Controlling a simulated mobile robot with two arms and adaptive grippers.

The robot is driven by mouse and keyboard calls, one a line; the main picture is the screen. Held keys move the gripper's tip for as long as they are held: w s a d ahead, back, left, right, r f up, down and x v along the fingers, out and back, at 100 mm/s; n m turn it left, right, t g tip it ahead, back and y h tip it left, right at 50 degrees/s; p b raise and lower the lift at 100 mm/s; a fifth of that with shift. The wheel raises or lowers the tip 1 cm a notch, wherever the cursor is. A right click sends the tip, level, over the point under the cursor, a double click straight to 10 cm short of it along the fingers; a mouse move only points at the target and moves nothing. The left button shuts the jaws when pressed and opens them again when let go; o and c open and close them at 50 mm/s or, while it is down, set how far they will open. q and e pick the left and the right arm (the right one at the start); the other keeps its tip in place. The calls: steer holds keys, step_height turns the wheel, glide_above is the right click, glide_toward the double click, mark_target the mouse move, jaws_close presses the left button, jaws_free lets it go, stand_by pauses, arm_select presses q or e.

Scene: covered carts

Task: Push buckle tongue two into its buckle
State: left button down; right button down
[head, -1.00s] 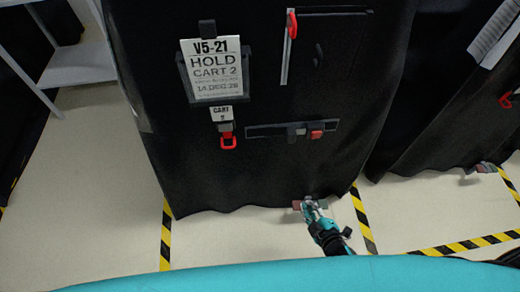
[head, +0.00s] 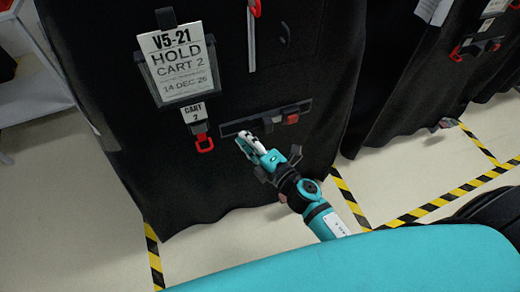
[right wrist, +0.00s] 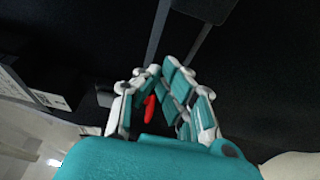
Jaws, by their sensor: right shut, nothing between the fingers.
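On the black cover of cart 2, a dark strap (head: 233,128) runs across below the placard. On it sit a dark grey piece (head: 269,125) and a buckle piece with a red part (head: 292,119), close side by side. Which is tongue two, and whether they are joined, I cannot tell. My right gripper (head: 245,147) is shut and empty in front of the cover, just below the strap's left part. In the right wrist view, its fingers (right wrist: 159,82) are together, with a red piece (right wrist: 150,108) partly hidden behind them. My left gripper is not in view.
A placard (head: 178,65) and a CART 2 tag (head: 194,113) with a red loop (head: 204,143) hang left of the gripper. A red-topped strap (head: 252,40) hangs above. Another covered cart (head: 420,75) stands right. Striped tape (head: 440,203) marks the floor.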

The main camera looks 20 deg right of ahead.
mark_target(267, 125)
steer(key=shift+w+d, duration=0.2)
steer(key=shift+d, duration=0.75)
steer(key=shift+w+d, duration=0.15)
steer(key=shift+d, duration=0.75)
steer(key=shift+d, duration=0.1)
